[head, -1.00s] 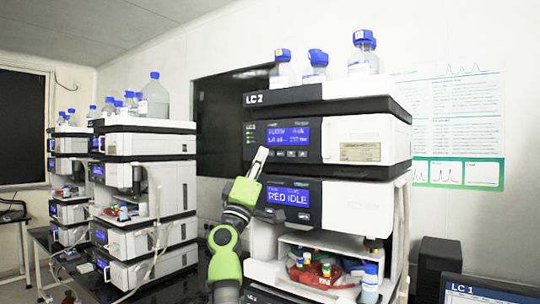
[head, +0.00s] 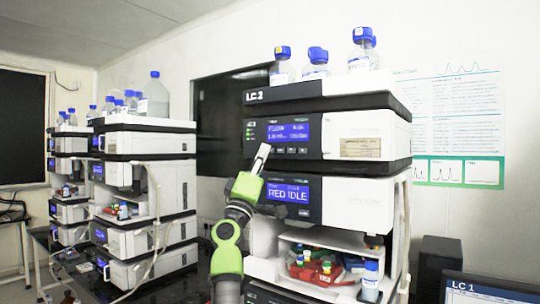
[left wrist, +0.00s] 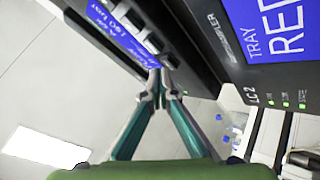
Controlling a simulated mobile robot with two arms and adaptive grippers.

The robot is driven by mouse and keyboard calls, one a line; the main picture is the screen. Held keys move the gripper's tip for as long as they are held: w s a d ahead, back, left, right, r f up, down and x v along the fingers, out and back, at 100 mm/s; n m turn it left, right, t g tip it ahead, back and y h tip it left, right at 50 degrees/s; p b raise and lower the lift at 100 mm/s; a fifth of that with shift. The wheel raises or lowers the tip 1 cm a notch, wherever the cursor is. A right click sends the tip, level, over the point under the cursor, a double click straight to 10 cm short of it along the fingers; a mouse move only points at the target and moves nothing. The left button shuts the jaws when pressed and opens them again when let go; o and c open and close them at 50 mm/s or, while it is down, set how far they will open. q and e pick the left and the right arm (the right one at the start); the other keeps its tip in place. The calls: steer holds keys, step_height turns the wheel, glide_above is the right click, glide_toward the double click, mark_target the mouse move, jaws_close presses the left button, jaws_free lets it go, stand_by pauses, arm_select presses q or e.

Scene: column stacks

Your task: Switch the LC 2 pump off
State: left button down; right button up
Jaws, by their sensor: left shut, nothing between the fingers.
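The LC 2 stack (head: 330,200) stands in the middle of the head view, its name on the top tray. Its pump (head: 365,138) is the upper module, with a lit blue display (head: 288,132) and a row of small buttons (head: 291,151) under it. My left gripper (head: 265,147) is shut and empty, its tips in front of the pump panel at the left end of that row. In the left wrist view the closed fingertips (left wrist: 160,73) point at the panel near the buttons (left wrist: 152,42); contact cannot be told. My right gripper is not in view.
Blue-capped bottles (head: 316,62) stand on top. Another stack (head: 150,145) stands left. An LC 1 monitor (head: 485,290) is at lower right.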

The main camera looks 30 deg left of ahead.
arm_select(q)
steer(key=shift+w+b, duration=0.4)
steer(key=shift+b, duration=0.25)
stand_by(0.9)
stand_by(0.4)
steer(key=shift+s+p, duration=0.65)
steer(key=shift+s, duration=0.2)
steer(key=s+p, duration=0.2)
steer(key=s, duration=0.1)
steer(key=s+p, duration=0.1)
steer(key=s, duration=0.1)
steer(key=shift+a, duration=0.25)
stand_by(0.4)
